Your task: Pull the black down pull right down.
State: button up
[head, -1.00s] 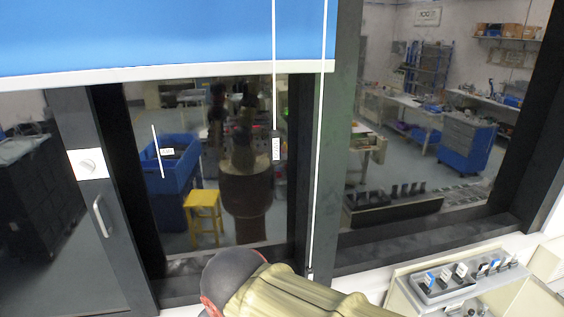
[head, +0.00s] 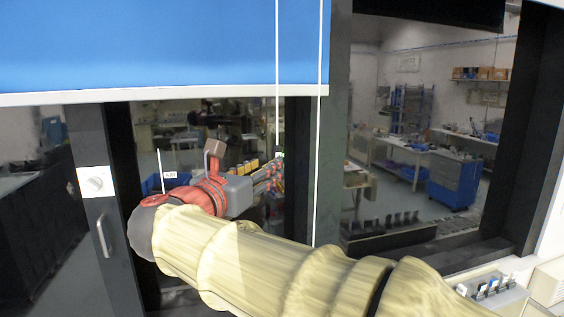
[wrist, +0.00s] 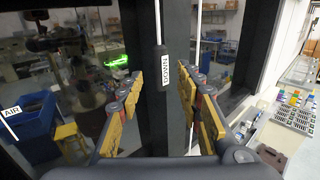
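The black down pull (wrist: 160,66) is a slim black cylinder with a white "DOWN" label, hanging upright on a white cord. It shows in the wrist view between my gripper's yellow-padded fingers (wrist: 160,88). The fingers are open on both sides of it, with a gap to each visible; how deep it sits between them is hard to tell. In the head view my gripper (head: 270,175) is at the lower end of that cord (head: 277,120), and the pull itself is mostly hidden there.
A blue blind (head: 150,45) with a white bottom bar hangs above my gripper. A second white cord (head: 318,150) hangs to the right, its lower end behind my arm. A dark window post (head: 335,130) stands behind the cords.

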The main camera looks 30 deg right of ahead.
jog(key=shift+p+x, duration=0.8)
jog(key=shift+x, duration=3)
jog(key=shift+f, duration=0.1)
jog(key=shift+s, duration=0.1)
jog(key=c, duration=0.3)
grip_shut()
